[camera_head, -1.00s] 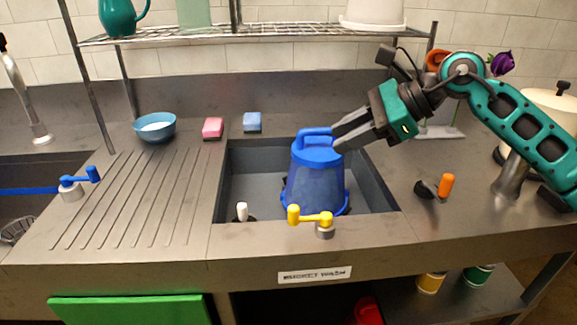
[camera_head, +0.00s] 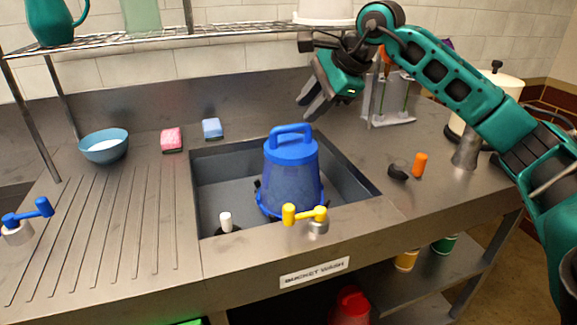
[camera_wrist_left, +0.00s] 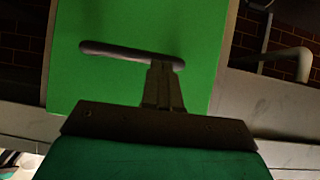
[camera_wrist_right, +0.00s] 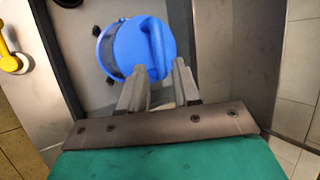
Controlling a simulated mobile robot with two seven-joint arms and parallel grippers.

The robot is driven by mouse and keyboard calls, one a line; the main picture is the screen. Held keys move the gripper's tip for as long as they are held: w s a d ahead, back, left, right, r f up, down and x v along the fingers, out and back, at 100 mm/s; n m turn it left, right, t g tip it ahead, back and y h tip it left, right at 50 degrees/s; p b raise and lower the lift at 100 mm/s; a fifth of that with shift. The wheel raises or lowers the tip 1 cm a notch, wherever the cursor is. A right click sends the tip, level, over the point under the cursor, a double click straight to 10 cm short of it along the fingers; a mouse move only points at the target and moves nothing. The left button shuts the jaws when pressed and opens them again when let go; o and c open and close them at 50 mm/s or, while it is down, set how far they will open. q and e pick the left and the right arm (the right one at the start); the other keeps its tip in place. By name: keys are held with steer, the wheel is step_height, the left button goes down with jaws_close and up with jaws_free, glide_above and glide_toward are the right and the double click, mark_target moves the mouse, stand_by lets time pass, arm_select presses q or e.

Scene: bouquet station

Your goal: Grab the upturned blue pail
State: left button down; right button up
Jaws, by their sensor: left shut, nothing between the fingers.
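The blue pail (camera_head: 292,178) stands upside down in the sink, its base with a loop handle (camera_head: 291,133) facing up. My right gripper (camera_head: 308,109) is open and empty, above and behind the pail, apart from it in the head view. In the right wrist view, the pail's blue base (camera_wrist_right: 140,48) lies beyond my spread fingertips (camera_wrist_right: 160,70). My left gripper (camera_wrist_left: 163,68) is shut and empty, in front of a green panel with a long handle. It is out of the head view.
The sink (camera_head: 225,178) has a yellow-handled tap (camera_head: 305,214) at its front edge and a white-topped plug (camera_head: 226,222) inside. A pink sponge (camera_head: 171,139), a blue sponge (camera_head: 212,128) and a blue bowl (camera_head: 104,147) stand left. An orange-handled tool (camera_head: 420,165) lies right. A wire shelf hangs above.

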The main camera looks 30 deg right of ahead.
mark_target(293, 126)
steer(key=x, duration=0.8)
steer(key=shift+f+b, duration=0.2)
steer(key=shift+b, duration=0.2)
jaws_close()
steer(key=shift+r, duration=0.15)
